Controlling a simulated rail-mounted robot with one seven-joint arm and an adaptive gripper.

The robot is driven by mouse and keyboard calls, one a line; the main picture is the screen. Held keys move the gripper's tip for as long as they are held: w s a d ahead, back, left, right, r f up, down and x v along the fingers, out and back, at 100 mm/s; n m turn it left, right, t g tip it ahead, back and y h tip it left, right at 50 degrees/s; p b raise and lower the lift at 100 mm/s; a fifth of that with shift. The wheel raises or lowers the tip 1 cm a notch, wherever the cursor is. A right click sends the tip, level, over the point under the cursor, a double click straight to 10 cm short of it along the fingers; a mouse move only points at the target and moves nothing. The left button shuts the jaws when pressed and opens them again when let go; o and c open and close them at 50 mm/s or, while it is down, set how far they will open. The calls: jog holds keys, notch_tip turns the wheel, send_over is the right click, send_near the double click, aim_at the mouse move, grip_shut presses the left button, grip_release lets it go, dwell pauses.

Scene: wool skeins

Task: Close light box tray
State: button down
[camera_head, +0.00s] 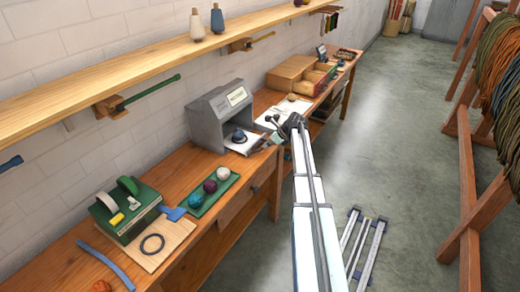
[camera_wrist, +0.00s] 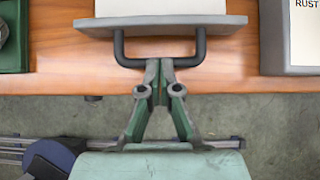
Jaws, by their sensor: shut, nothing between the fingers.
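The grey light box (camera_head: 208,125) stands on the wooden workbench against the wall. Its pale tray (camera_head: 242,148) sticks out of the front, with a dark round item (camera_head: 239,136) on it. In the wrist view, the tray's front edge (camera_wrist: 215,21) carries a dark U-shaped handle (camera_wrist: 191,61). My gripper (camera_wrist: 160,66) is shut and empty, its tips at the middle of the handle bar. I cannot tell whether they touch it. In the head view my gripper (camera_head: 268,143) is at the tray's front, partly hidden by my arm.
A grey-edged board marked "RUST" (camera_wrist: 290,69) lies to the right in the wrist view. Wooden boxes (camera_head: 292,72) stand farther back.

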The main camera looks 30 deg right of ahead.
jog(key=shift+w+a, duration=0.2)
jog(key=shift+d, duration=0.1)
jog(key=shift+s, duration=0.1)
